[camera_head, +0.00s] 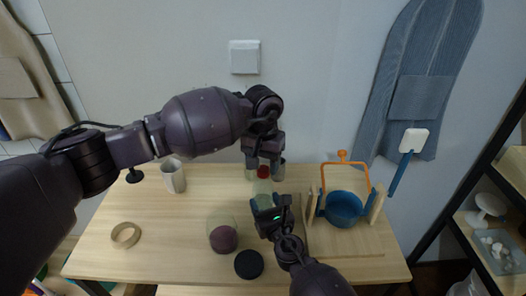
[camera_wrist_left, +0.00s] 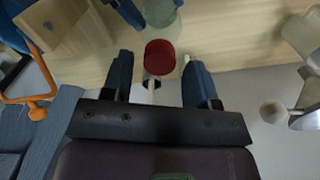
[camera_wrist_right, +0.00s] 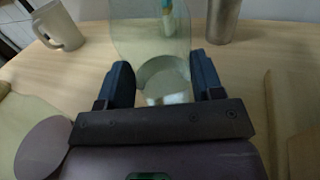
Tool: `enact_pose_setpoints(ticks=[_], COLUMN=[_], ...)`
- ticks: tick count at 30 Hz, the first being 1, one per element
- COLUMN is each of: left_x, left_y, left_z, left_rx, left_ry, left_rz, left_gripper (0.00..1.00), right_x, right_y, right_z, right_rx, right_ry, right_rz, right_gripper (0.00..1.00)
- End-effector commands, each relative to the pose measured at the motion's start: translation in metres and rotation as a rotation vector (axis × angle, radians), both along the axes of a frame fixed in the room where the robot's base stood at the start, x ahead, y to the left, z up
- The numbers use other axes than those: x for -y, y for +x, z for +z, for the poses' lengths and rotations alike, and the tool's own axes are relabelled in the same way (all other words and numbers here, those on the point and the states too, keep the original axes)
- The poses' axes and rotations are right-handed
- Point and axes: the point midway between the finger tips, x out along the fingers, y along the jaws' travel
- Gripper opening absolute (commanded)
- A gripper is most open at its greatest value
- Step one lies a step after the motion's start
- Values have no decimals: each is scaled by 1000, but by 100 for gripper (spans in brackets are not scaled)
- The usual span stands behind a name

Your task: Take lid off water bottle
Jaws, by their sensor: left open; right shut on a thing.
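The water bottle (camera_head: 263,187) is see-through and greenish, upright near the back middle of the table, with a red lid (camera_head: 263,171) on top. In the left wrist view the red lid (camera_wrist_left: 160,56) shows between the fingers of my left gripper (camera_head: 264,162), which is open just above it with gaps on both sides. My right gripper (camera_head: 272,208) is shut on the bottle from the front, below the lid. In the right wrist view the clear bottle (camera_wrist_right: 150,35) stands between its fingers. My left gripper partly hides the bottle top in the head view.
A white mug (camera_head: 173,177) stands at the back left and a wooden ring (camera_head: 125,236) at front left. A glass with dark red contents (camera_head: 223,238) and a black disc (camera_head: 249,264) lie in front. A blue pot (camera_head: 343,208) in a wooden frame with an orange handle is right.

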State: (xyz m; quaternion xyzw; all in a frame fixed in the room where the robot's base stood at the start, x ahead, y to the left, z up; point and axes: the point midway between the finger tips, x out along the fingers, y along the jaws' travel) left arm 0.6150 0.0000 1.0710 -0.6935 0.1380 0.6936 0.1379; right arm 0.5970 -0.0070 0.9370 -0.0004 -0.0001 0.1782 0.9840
Motion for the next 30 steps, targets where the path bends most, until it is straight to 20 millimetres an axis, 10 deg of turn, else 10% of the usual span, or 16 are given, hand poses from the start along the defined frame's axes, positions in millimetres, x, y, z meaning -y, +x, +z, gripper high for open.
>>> enact_pose_setpoints(ticks=[14, 24, 30], left_x=[0, 0, 0], left_y=[0, 0, 0], left_z=[-12, -12, -12], left_rx=[0, 0, 1], left_ry=[0, 0, 0], left_rz=[0, 0, 39], left_gripper=[54, 4, 4], right_x=[0, 0, 0], right_y=[0, 0, 0], right_z=[0, 0, 0], right_rx=[0, 0, 0], right_ry=[0, 0, 0], right_rz=[0, 0, 0], right_gripper=[0, 0, 0])
